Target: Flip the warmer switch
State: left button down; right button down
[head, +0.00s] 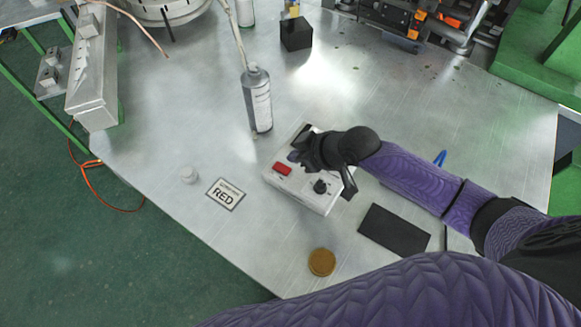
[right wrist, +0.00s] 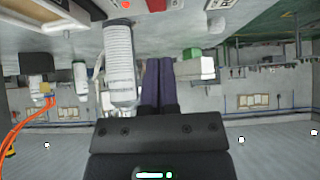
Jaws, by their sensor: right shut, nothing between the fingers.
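The warmer is a white box (head: 314,201) on the metal table, in the middle of the head view. On its top are a red rocker switch (head: 282,169) and a black knob (head: 320,187). My right gripper (head: 296,157) is shut and empty over the far side of the box, close to the red switch. Whether it touches the box cannot be told. In the right wrist view its shut fingers (right wrist: 158,85) show, and part of the white box (right wrist: 145,14) is at the top edge. My left gripper is not in view.
A grey bottle (head: 257,100) stands just behind the warmer. A black pad (head: 394,230) and a brown disc (head: 321,262) lie in front.

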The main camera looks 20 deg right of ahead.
aim_at(284, 169)
jog(key=f, duration=0.1)
jog(key=w+f+b, duration=0.1)
jog(key=f, duration=0.1)
jog(key=a+f, duration=0.1)
jog(key=shift+w+f+b, duration=0.15)
jog(key=shift+f+b, duration=0.15)
jog(key=shift+f, duration=0.65)
jog(key=shift+d+f+t+y+b, duration=0.1)
jog(key=shift+f+t+y+b, duration=0.2)
jog(key=shift+f+b, duration=0.65)
jog(key=shift+s+r, duration=0.2)
jog(key=shift+r, duration=0.4)
jog(key=shift+w+r+p, duration=0.1)
jog(key=shift+r+p, duration=0.75)
jog(key=shift+p, duration=0.05)
